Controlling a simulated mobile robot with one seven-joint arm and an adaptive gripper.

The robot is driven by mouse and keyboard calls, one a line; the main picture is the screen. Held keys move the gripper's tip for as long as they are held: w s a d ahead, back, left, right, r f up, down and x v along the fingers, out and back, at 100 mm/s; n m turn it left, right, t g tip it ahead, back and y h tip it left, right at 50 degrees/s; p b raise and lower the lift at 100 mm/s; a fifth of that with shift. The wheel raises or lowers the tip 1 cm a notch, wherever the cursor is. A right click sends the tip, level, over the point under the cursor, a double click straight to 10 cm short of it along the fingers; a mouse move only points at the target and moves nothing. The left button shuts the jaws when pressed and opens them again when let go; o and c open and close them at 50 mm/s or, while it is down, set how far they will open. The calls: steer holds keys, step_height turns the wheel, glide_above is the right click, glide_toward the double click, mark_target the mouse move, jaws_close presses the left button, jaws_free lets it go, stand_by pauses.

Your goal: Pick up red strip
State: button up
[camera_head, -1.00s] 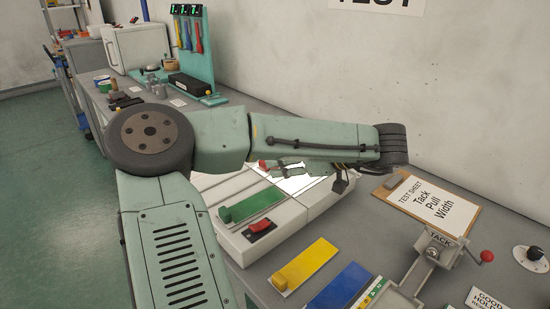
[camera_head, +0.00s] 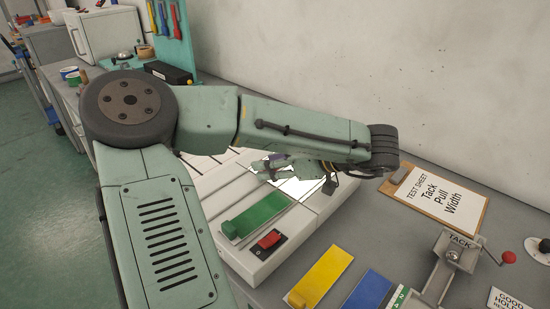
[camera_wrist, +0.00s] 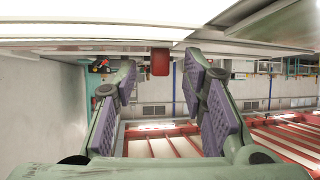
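A small red block (camera_wrist: 160,62), likely part of the red strip, shows in the wrist view against the white surface along the top of the picture. It lies between and beyond my fingertips, with gaps on both sides. My gripper (camera_wrist: 160,75) is open, with purple pads on its fingers, and nothing is held. In the head view my gripper (camera_head: 268,168) is low over the white bench unit (camera_head: 215,185), beside its bright panel. The red strip cannot be made out in the head view; my gripper and arm cover that area.
A green strip (camera_head: 258,213) and a red rocker switch (camera_head: 270,239) are on the white unit's near part. Yellow (camera_head: 325,272) and blue (camera_head: 368,290) strips lie on the grey bench. A clipboard (camera_head: 436,196) and a tack tester (camera_head: 452,255) stand to the right. A wall rises behind.

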steer(key=shift+c, duration=0.5)
jaws_close()
steer(key=shift+r, duration=0.1)
